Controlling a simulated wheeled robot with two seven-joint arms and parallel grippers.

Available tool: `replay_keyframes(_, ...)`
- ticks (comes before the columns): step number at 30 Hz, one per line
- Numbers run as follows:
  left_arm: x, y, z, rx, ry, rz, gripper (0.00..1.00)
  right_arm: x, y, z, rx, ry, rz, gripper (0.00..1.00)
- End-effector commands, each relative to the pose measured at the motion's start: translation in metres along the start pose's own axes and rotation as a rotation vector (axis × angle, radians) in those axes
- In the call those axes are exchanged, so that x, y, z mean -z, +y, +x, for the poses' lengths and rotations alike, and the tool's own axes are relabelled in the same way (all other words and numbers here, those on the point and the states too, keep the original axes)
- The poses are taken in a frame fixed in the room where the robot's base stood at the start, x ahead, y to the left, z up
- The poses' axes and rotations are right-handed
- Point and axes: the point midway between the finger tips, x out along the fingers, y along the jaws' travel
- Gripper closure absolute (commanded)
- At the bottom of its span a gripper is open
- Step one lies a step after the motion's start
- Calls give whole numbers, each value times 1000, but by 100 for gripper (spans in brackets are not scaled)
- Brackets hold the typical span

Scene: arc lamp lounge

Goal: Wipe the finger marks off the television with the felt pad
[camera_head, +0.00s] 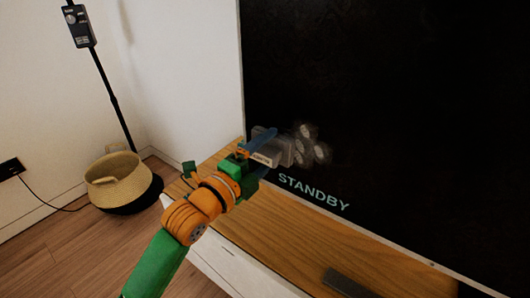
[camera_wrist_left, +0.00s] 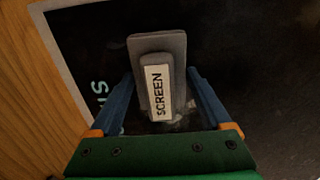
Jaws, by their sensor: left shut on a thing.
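The television (camera_head: 400,110) fills the right of the head view, dark, with the word STANDBY low on its left. Pale finger marks (camera_head: 316,146) show as a smudged cluster on its lower left. My left gripper (camera_head: 264,147) is shut on the grey felt pad (camera_head: 287,151), just left of the marks and partly over them. In the left wrist view the pad (camera_wrist_left: 177,50) carries a handle labelled SCREEN between the blue fingers. The pad is at or very near the screen; contact cannot be told. My right gripper is not in view.
A wooden-topped cabinet (camera_head: 290,235) runs below the television. A dark flat object (camera_head: 346,284) lies near its front edge. A woven basket (camera_head: 114,179) and a black lamp pole (camera_head: 112,95) stand on the left. Floor is clear in front of the basket.

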Motion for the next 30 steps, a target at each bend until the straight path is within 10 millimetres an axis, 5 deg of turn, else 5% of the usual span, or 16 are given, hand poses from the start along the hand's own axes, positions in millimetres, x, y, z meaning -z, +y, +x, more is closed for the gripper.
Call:
replay_keyframes(11,2,-1,6,1,1,-1,63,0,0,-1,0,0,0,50)
replay_keyframes(30,63,-3,5,1,3,-2,63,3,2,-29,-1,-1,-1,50)
